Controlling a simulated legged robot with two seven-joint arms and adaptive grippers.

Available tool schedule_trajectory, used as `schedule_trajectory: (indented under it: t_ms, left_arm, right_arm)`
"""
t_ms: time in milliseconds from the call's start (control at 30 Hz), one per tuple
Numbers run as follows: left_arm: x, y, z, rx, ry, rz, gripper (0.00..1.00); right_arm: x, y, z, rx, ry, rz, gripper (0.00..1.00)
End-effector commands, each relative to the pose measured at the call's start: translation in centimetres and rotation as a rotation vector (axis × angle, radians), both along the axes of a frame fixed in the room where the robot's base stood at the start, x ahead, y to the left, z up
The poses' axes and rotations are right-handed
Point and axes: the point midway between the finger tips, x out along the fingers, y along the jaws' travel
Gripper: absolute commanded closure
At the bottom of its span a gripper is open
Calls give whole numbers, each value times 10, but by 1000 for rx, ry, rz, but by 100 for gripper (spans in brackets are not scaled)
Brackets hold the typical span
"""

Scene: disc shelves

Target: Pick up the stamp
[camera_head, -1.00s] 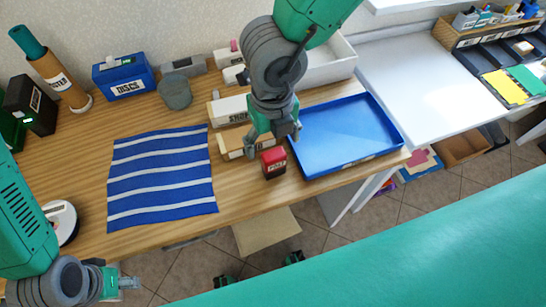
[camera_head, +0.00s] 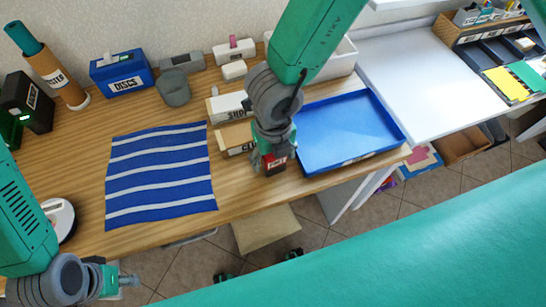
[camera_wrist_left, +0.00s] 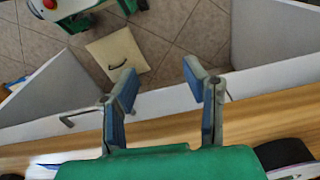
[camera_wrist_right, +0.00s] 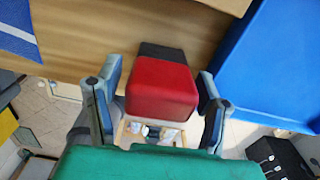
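The stamp (camera_head: 274,164) is a small red block with a dark base and a white label on its side. It stands on the wooden table just left of the blue tray. In the right wrist view the stamp (camera_wrist_right: 162,88) sits between the two fingers of my right gripper (camera_wrist_right: 158,108), with gaps visible on both sides. My right gripper (camera_head: 272,150) is open around it from above and partly hides it in the head view. My left gripper (camera_wrist_left: 160,88) is open and empty, beyond the table's front edge; it also shows in the head view (camera_head: 128,280).
The blue tray (camera_head: 390,143) is close on the right of the stamp. Small labelled boxes (camera_head: 236,137) stand just behind it. A blue striped cloth (camera_head: 160,175) lies to the left. The table's front edge is near, with bare wood between stamp and cloth.

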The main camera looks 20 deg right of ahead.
Motion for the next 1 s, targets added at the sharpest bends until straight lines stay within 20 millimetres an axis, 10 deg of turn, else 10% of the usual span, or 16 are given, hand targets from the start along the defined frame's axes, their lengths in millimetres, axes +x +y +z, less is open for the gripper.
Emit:
schedule_trajectory:
  t_ms: [100, 467, 1000]
  left_arm:
    - [0, 0, 0, 0, 0, 0, 60]
    - [0, 0, 1, 0, 0, 0, 60]
    - [0, 0, 11, 0, 0, 0, 60]
  right_arm:
    - [0, 0, 0, 0, 0, 0, 83]
    - [1, 0, 6, 0, -2, -1, 83]
    - [1, 0, 95, 1, -1, -1, 83]
